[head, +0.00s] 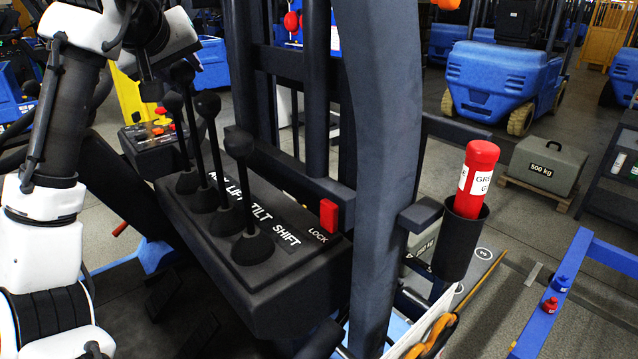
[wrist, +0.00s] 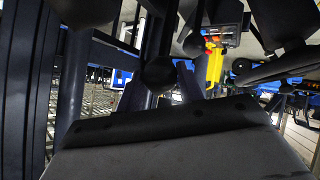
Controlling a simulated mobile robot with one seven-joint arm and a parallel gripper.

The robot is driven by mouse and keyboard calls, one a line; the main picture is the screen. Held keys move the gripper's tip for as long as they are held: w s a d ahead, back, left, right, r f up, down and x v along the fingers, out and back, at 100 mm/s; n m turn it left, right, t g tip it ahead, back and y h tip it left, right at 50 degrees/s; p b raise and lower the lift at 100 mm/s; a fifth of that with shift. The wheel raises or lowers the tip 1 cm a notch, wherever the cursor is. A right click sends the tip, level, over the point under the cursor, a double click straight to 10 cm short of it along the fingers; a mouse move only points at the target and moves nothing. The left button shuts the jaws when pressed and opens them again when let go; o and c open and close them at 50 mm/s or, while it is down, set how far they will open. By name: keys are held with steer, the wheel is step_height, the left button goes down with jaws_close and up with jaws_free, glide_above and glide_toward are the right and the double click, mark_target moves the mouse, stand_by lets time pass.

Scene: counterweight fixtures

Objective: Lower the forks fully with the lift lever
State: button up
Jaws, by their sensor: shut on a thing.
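The black lift lever (head: 182,73) stands in a row of similar ball-topped levers on a dark console labelled LIFT, TILT and SHIFT, with a partly hidden label at the far end. My gripper (head: 166,82) is at the top of the far levers, shut on what looks like the lift lever's knob. The fingers partly overlap dark shapes there, so the exact contact is unclear. In the wrist view a round black knob (wrist: 158,73) shows between my fingertips, above the dark gripper body. The forks are not clearly seen.
The tilt lever (head: 208,105) and shift lever (head: 239,140) stand close on the near side. The aux lever (head: 172,101) is just beside my gripper. A red lock block (head: 329,215), a thick post (head: 380,150) and a red grease tube (head: 475,180) are to the right.

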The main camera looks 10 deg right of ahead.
steer(key=o, duration=0.8)
steer(key=shift+o, duration=0.2)
steer(key=d+v, duration=0.1)
steer(key=v, duration=0.9)
steer(key=shift+a, duration=0.5)
